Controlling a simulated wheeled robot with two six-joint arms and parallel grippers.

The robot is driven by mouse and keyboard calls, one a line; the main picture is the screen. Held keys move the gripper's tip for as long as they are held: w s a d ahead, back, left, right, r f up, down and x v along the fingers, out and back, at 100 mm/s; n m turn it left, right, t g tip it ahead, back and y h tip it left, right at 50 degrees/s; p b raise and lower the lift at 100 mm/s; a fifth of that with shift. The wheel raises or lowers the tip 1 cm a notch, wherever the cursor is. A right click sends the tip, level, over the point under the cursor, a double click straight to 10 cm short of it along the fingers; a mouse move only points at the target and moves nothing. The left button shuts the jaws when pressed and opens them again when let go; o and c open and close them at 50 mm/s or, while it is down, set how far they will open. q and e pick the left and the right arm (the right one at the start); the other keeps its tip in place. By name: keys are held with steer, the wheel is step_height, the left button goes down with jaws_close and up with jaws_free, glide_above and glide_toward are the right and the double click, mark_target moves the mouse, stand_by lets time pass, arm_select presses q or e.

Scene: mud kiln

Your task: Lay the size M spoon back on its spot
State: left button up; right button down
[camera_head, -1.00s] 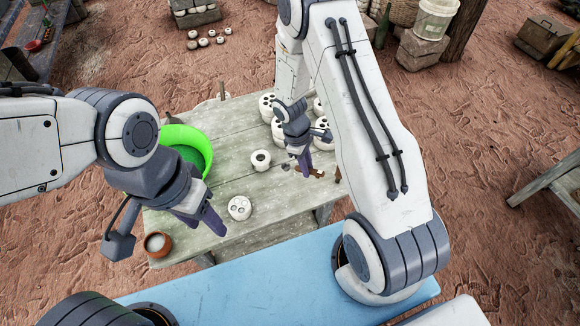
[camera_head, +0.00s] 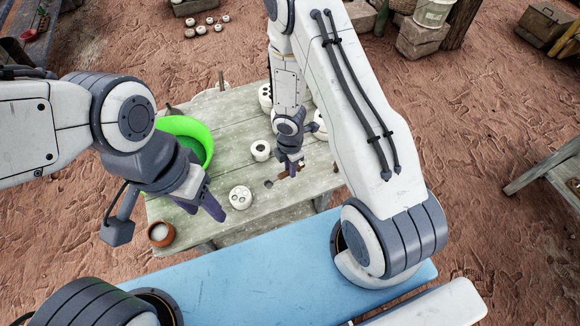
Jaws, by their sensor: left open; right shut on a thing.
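My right gripper (camera_head: 291,168) is low over the right part of the wooden table, shut on a small spoon. The dark round bowl of the spoon (camera_head: 268,184) sticks out to the left of the fingers; the fingers hide most of its handle. I cannot read a size mark on it or tell whether it touches the tabletop. A brownish thing lies partly hidden behind the fingers; its shape is unclear. I cannot make out the spoon's spot. My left gripper (camera_head: 213,206) is open and empty over the table's left part, beside a white disc with holes (camera_head: 240,198).
The wooden table (camera_head: 232,142) also holds a green basin (camera_head: 199,131), a white cup-like piece (camera_head: 260,150) and a brown pot (camera_head: 160,235) at the front left corner. White pieces with holes stand behind my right arm. The front right tabletop is mostly clear.

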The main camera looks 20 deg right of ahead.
mark_target(290, 186)
steer(key=shift+f+b, duration=3.4)
steer(key=shift+f, duration=0.3)
steer(key=shift+f, duration=0.2)
steer(key=shift+c, duration=0.7)
jaws_free()
steer(key=shift+r, duration=0.1)
steer(key=shift+r+p, duration=2.85)
steer(key=shift+r, duration=0.1)
